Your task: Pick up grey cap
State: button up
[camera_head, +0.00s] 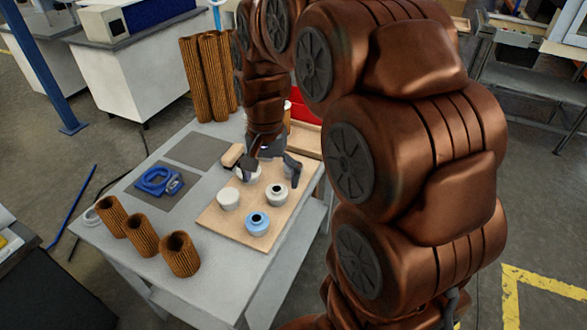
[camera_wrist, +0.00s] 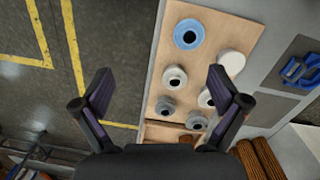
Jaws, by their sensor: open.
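A grey cap (camera_head: 277,194) with a dark centre hole stands on the light wooden board (camera_head: 226,226). The wrist view shows several similar pale grey caps, one at the board's middle (camera_wrist: 174,77), one nearer (camera_wrist: 166,105) and one to its lower right (camera_wrist: 197,121). In the head view my arm hides some of them. My gripper (camera_head: 270,166) is open and empty above the far part of the board. In the wrist view its fingers (camera_wrist: 160,88) spread wide on both sides, apart from the caps.
A blue cap (camera_head: 258,223) and a plain white cap (camera_head: 229,199) share the board. Brown pleated cartridges (camera_head: 180,255) stand along the table's near left, and taller ones (camera_head: 205,78) at the back. A blue tool (camera_head: 160,181) lies on a dark mat.

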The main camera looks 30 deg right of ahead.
jog(key=w+d+f+m, duration=0.2)
jog(key=w+d+m, duration=0.1)
jog(key=w+d, duration=0.2)
jog(key=w+d+f+m+b, duration=0.1)
jog(key=w+d+f+m, duration=0.2)
jog(key=w+d, duration=0.3)
jog(key=w+d+f+m+t, duration=0.1)
jog(key=w+d+f+m, duration=0.2)
jog(key=w+d, duration=0.2)
jog(key=shift+w+d+f+m+b, duration=0.2)
jog(key=shift+f+m+b, duration=0.05)
jog(key=shift+m+b, duration=0.15)
jog(key=shift+w+d+f, duration=0.1)
jog(key=shift+d+f, duration=0.1)
jog(key=shift+f, duration=0.35)
jog(key=shift+d+f+p, duration=0.1)
jog(key=shift+f+p, duration=1.25)
jog(key=shift+f, duration=2.1)
jog(key=c, duration=1.1)
jog(key=shift+c, duration=0.2)
